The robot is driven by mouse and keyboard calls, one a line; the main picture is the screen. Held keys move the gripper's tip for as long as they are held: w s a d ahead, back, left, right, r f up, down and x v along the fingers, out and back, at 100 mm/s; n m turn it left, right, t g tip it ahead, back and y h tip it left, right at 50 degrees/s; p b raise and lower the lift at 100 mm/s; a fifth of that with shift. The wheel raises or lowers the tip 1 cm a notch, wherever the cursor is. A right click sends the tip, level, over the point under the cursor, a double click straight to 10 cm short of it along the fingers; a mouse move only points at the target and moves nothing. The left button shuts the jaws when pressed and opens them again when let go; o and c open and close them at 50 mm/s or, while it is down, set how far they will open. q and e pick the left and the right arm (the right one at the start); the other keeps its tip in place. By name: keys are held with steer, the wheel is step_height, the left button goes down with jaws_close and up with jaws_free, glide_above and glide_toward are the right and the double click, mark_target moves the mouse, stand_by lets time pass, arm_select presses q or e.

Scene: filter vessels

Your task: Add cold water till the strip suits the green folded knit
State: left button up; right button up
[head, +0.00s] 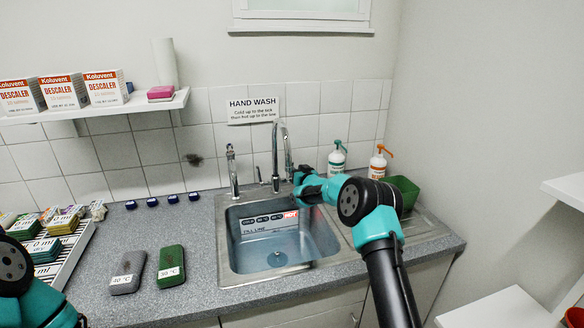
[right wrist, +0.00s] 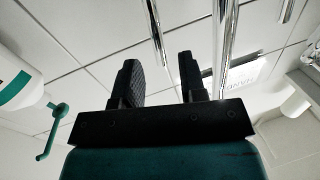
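The green folded knit (head: 172,266) lies on the counter left of the sink, its tag reading 30 °C. The sink (head: 224,262) holds clear bluish water. The strip (head: 262,222) is on the sink's back wall above the words FILL LINE. Its right-hand panel is red and seems to read HOT; the other panels are dark and too small to read. My right gripper (head: 298,173) is just right of the tall tap (head: 276,155). In the right wrist view its fingers (right wrist: 160,75) are apart, with metal pipes beyond; contact cannot be told. My left gripper is out of view.
A grey folded knit (head: 127,272) tagged 40 °C lies beside the green one. A shorter metal fitting (head: 232,172) stands left of the tap. Two pump bottles (head: 336,158) and a green tub (head: 404,190) stand behind my right arm. Several blue-topped pieces (head: 172,199) line the back.

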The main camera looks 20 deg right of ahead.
steer(key=shift+w+a, duration=0.15)
steer(key=shift+w, duration=0.95)
steer(key=shift+w+a, duration=0.15)
steer(key=shift+w, duration=0.95)
steer(key=shift+c, duration=0.3)
jaws_close()
